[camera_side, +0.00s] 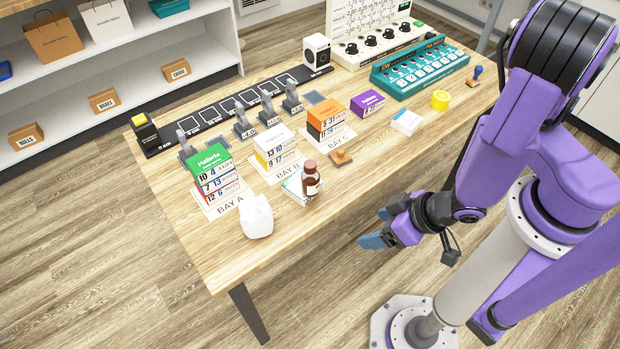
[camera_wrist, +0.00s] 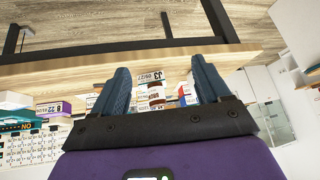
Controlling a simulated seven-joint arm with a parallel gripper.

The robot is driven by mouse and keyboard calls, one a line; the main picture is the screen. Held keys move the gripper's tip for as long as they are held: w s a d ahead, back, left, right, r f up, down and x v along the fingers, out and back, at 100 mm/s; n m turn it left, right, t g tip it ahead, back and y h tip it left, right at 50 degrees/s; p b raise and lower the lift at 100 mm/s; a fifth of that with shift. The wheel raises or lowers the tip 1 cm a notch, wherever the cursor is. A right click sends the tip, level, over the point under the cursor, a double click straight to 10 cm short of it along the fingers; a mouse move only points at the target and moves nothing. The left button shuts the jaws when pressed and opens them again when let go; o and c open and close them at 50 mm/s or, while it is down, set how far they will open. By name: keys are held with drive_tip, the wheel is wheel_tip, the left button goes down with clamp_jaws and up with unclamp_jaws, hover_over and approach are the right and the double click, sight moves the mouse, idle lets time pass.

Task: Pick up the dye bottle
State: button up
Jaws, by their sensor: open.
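The dye bottle (camera_side: 311,178), brown with a dark cap and a white label, stands upright near the front edge of the wooden table. It is right by a low white and teal box (camera_side: 292,187). My gripper (camera_side: 377,228) is off the table's front edge, to the right of the bottle and apart from it. Its blue fingers are spread with nothing between them. In the wrist view, which is upside down, the bottle (camera_wrist: 157,98) shows beyond and between the open fingers (camera_wrist: 160,66); part of it is hidden by my gripper.
A white crumpled-looking object (camera_side: 257,217) stands at the table's front left. Stacked boxes rise at bay A (camera_side: 213,176), bay B (camera_side: 274,151) and bay C (camera_side: 328,122). The table edge (camera_side: 330,215) lies between gripper and bottle.

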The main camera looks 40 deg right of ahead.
drive_tip(key=w+d+r+t+y, duration=0.1)
drive_tip(key=w+d+t, duration=0.1)
drive_tip(key=w+t, duration=0.35)
drive_tip(key=t, duration=0.1)
approach(304, 180)
drive_tip(key=shift+n+y, duration=0.3)
drive_tip(key=shift+w+d+f, duration=0.15)
drive_tip(key=shift+w+f, duration=0.7)
drive_tip(key=shift+w, duration=0.1)
drive_tip(key=shift+w+d+f, duration=0.2)
drive_tip(key=shift+w+f, duration=0.65)
drive_tip(key=shift+w, duration=0.1)
drive_tip(key=shift+w+d+f, duration=0.15)
drive_tip(key=shift+w+f, duration=0.75)
drive_tip(key=shift+w, duration=0.05)
drive_tip(key=shift+x, duration=2.95)
drive_tip(key=shift+a, duration=0.2)
drive_tip(key=c, duration=1.2)
drive_tip(key=shift+r, duration=0.2)
